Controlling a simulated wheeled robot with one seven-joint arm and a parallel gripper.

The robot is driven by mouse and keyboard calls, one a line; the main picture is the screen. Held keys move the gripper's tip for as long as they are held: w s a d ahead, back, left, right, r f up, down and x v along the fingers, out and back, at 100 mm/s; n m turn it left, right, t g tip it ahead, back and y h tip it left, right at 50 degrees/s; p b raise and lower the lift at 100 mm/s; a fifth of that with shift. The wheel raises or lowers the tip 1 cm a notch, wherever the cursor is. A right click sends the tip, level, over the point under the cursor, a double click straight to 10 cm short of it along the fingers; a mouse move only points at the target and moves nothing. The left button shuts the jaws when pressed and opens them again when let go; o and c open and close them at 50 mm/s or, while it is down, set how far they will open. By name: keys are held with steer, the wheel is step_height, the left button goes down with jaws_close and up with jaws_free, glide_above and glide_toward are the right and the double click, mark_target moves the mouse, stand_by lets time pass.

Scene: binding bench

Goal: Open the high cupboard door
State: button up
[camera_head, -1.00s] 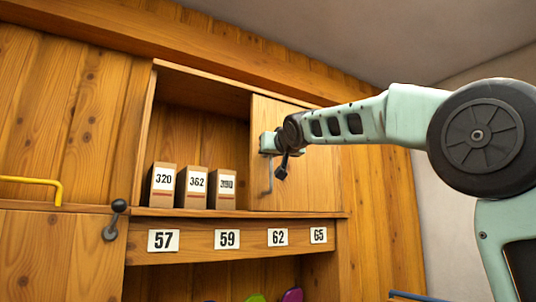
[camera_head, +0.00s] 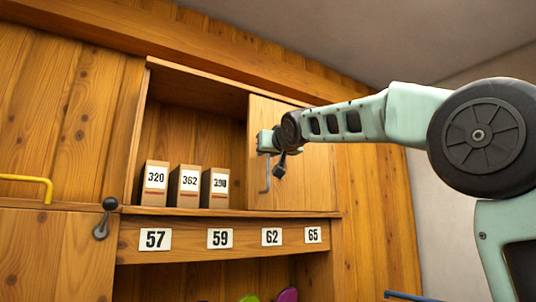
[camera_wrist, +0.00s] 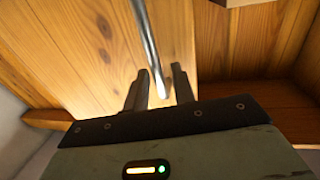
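The high cupboard door (camera_head: 312,178) is a wooden panel covering the right part of the upper cupboard; the left part is uncovered and shows the inside. A thin grey bar handle (camera_head: 265,178) hangs near the panel's left edge. My gripper (camera_head: 266,143) is at this edge, by the handle's upper part. In the wrist view, my gripper (camera_wrist: 162,88) has its two dark fingers apart. The metal handle bar (camera_wrist: 148,45) runs down toward the gap between them, with visible space on both sides. Contact with the bar cannot be told.
Three numbered boxes, 320 (camera_head: 155,186), 362 (camera_head: 188,186) and 390 (camera_head: 215,188), stand in the uncovered part. A numbered shelf edge (camera_head: 190,239) runs below. A yellow handle (camera_head: 38,183) and a dark-knobbed lever (camera_head: 105,217) are at left.

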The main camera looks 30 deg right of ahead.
steer(key=s+a+b, duration=0.3)
steer(key=s+b, duration=0.4)
steer(key=s, duration=0.9)
steer(key=shift+s+a, duration=0.15)
steer(key=shift+s, duration=0.1)
steer(key=w+a+f+n+g+y, duration=0.25)
steer(key=a+f, duration=0.35)
steer(key=f, duration=0.4)
steer(key=w+a+f+n+g+y, duration=0.1)
steer(key=w+a+f+g+y, duration=0.15)
steer(key=a+f, duration=0.55)
steer(key=s+a+f+n+g, duration=0.1)
steer(key=a+f+g, duration=0.15)
steer(key=f, duration=0.65)
steer(key=s+a+f+n+g, duration=0.1)
steer(key=a+f, duration=0.2)
steer(key=f, duration=0.6)
steer(key=s+a+f+n+g, duration=0.1)
steer(key=s+a+f+g, duration=0.1)
steer(key=s+f, duration=0.4)
steer(key=s+a+f+n+g, duration=0.1)
steer(key=s+a+f+g, duration=0.2)
steer(key=f, duration=0.6)
steer(key=s+d+f+n+g+h, duration=0.1)
steer(key=s+f+g, duration=0.3)
steer(key=s+f, duration=0.9)
steer(key=s+d+n, duration=0.1)
steer(key=s, duration=0.2)
steer(key=shift+s+d+f, duration=0.15)
steer(key=shift+s, duration=0.05)
